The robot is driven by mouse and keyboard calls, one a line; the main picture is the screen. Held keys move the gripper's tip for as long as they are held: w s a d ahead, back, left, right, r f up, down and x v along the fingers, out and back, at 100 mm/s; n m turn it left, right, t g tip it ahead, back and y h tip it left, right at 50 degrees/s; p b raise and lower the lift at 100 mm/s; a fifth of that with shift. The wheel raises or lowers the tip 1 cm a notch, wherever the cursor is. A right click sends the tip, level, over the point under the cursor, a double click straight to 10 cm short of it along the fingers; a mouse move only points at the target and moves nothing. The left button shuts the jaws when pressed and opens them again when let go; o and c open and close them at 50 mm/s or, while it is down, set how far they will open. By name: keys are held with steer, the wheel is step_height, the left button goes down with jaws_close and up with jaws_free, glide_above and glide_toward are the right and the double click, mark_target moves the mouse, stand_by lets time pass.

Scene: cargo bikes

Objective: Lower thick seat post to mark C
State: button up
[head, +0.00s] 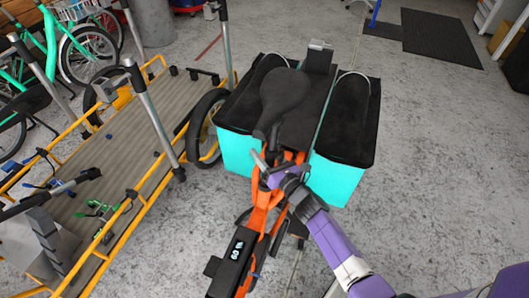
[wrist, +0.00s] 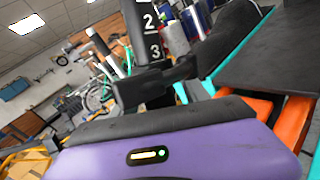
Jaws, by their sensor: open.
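A black seat post (wrist: 145,35) with white marks 2 and 3 stands behind my gripper in the wrist view; no letter C is readable there. In the head view the black saddle (head: 283,92) sits above the orange bike frame (head: 262,198), and the post under it is mostly hidden. My purple gripper (head: 272,173) is at the front of the saddle, by the top of the orange frame. In the wrist view its black fingers (wrist: 155,85) are open in front of the lower part of the post. I cannot tell whether they touch it. The seat clamp is not clearly visible.
Turquoise panniers with black tops (head: 343,175) flank the bike's rear. A display reading 60 (head: 237,250) is on the black part at the front. A yellow-framed cargo bike (head: 120,125) with upright poles stands left.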

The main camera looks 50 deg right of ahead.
jaws_close()
stand_by(1.4)
